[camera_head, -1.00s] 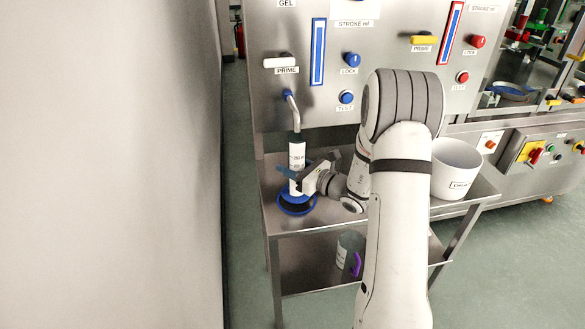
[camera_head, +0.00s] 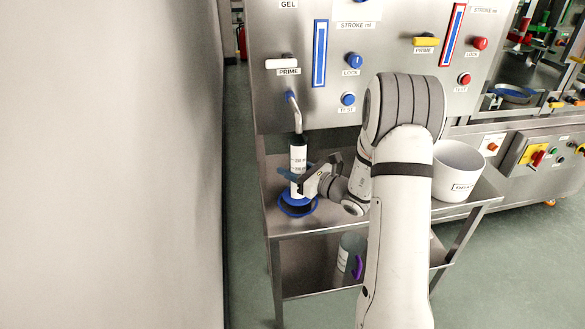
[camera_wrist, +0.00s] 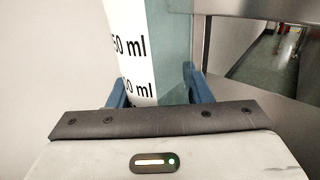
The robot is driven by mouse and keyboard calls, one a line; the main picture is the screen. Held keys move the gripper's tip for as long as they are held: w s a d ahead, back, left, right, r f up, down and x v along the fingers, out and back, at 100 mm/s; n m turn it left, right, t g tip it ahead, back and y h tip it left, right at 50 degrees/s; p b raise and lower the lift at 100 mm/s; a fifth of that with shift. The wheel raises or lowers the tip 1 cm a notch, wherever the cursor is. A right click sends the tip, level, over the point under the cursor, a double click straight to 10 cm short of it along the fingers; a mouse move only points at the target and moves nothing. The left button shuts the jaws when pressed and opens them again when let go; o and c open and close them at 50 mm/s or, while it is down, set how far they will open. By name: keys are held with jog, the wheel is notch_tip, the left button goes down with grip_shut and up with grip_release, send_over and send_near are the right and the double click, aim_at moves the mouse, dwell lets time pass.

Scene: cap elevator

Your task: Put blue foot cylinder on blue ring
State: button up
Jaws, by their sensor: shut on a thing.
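The cylinder (camera_head: 298,161) stands upright under the bent metal spout, with a white label marked in ml. It also shows close up in the wrist view (camera_wrist: 133,48), where its foot is hidden. The blue ring (camera_head: 285,208) lies on the steel shelf below it, around a dark disc. Blue at the cylinder's lower end appears just over the ring; I cannot tell whether they touch. My gripper (camera_head: 303,171) is shut on the cylinder's lower body from the right. In the wrist view its blue fingers (camera_wrist: 160,92) flank the cylinder.
The spout (camera_head: 296,112) comes down close above the cylinder. A white bucket (camera_head: 458,168) stands on the shelf at the right. A container with a purple handle (camera_head: 351,256) is on the lower shelf. A plain wall is at the left.

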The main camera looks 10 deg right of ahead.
jog(key=shift+f+b, duration=1)
jog(key=shift+f, duration=0.25)
jog(key=o, duration=1.2)
jog(key=v, duration=0.7)
jog(key=shift+s+d, duration=0.1)
jog(key=shift+s, duration=0.05)
jog(key=shift+s+d, duration=0.15)
jog(key=shift+s, duration=0.1)
